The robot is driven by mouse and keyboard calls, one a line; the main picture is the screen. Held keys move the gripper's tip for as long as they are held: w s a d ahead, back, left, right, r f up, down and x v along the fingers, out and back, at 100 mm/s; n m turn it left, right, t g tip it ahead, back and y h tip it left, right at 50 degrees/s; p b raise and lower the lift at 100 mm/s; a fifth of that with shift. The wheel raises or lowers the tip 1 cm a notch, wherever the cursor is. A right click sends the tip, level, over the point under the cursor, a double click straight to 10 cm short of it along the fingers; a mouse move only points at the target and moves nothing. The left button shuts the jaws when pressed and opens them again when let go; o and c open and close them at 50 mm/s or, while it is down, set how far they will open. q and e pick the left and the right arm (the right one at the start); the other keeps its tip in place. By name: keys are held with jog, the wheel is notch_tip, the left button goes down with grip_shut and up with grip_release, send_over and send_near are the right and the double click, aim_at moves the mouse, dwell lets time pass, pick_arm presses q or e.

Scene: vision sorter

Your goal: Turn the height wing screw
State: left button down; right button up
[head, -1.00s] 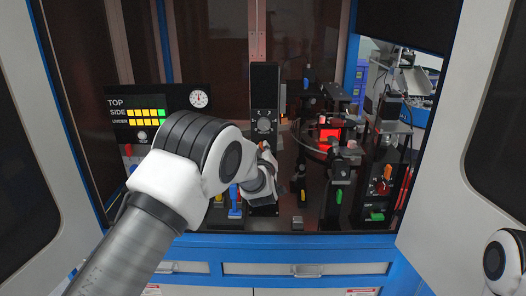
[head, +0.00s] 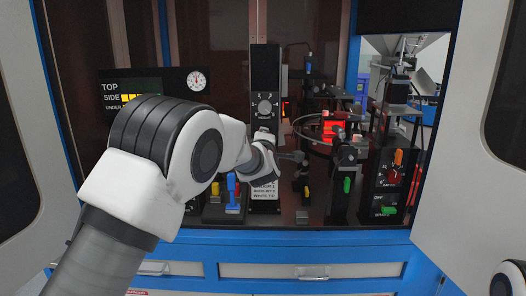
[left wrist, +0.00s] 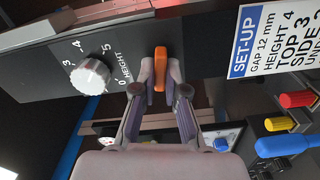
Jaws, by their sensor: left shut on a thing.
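The height wing screw is an orange wing (left wrist: 160,68) on a black upright panel, below the grey height dial, in the left wrist view. My left gripper (left wrist: 161,80) is shut on this wing, with one finger on each side of it. In the head view, my left wrist mostly hides the wing and the fingers. The height dial (head: 265,107) is a round knob on the black column (head: 265,70). It also shows in the left wrist view (left wrist: 89,76) with a printed scale from 0 to 5. My right gripper is out of view.
A set-up card (left wrist: 272,40) on the panel reads gap 12 mm, height 4. Blue (left wrist: 285,145), yellow (left wrist: 280,123) and red (left wrist: 297,99) handles stand close to my left gripper.

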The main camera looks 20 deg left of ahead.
pick_arm(q)
jog(key=n+b, duration=0.2)
jog(key=b, duration=0.1)
jog(key=shift+r+n, duration=0.1)
jog(key=shift+n, duration=0.2)
jog(key=shift+r, duration=0.15)
jog(key=c, duration=1.2)
grip_release()
jog(key=v, duration=1.1)
jog(key=shift+s+d+f, duration=0.15)
jog(key=shift+s+f, duration=0.1)
jog(key=shift+s, duration=0.05)
